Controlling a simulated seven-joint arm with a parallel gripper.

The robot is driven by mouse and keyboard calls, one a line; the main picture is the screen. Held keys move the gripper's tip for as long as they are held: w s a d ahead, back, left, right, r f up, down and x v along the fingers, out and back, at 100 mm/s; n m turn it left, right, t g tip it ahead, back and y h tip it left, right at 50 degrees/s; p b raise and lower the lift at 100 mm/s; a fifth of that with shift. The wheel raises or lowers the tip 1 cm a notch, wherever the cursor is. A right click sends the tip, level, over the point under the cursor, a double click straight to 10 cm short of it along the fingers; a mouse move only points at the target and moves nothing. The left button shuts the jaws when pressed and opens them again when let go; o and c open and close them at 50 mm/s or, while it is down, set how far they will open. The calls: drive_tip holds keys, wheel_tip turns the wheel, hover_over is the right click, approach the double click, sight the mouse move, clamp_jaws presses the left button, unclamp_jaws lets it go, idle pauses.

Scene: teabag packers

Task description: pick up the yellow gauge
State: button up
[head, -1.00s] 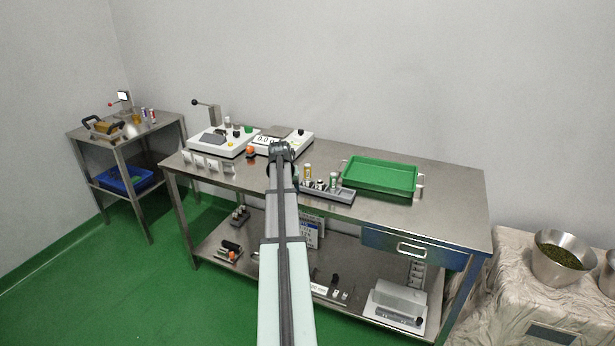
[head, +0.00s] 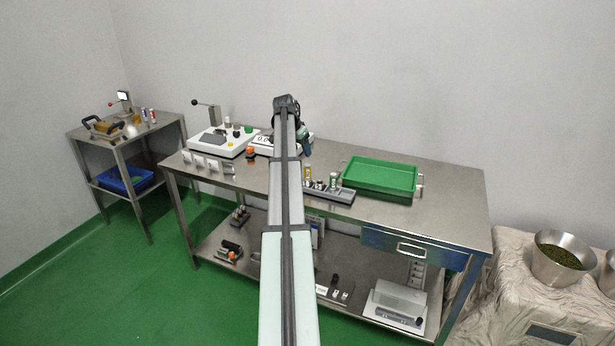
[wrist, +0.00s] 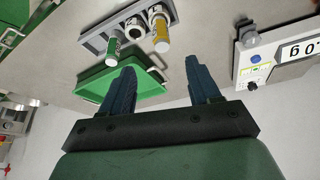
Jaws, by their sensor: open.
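The yellow gauge (wrist: 160,34) is a small yellow and white cylinder in the grey holder (wrist: 93,43). In the wrist view it stands between a green-labelled cylinder (wrist: 112,50) and the scale, with a white and black piece beside it. In the head view the yellow gauge (head: 308,172) shows just right of my arm, near the left part of the holder (head: 343,196). My gripper (head: 307,152) is open and empty above it; in the wrist view my gripper (wrist: 157,70) has its blue fingers spread apart, clear of the gauge.
A green tray (head: 380,160) lies right of the holder on the steel table (head: 450,188). A digital scale (wrist: 285,60) and a white device (head: 222,148) stand to the left in the head view. The table's right end is clear.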

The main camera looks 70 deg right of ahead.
sight(309, 170)
drive_tip(key=x, duration=1.3)
drive_tip(key=shift+d+f, duration=0.25)
drive_tip(key=shift+f, duration=0.05)
drive_tip(key=shift+c, duration=0.3)
clamp_jaws()
drive_tip(key=shift+r, duration=0.1)
wheel_tip(309, 170, up, 15)
drive_tip(key=shift+r, duration=0.25)
idle(1.3)
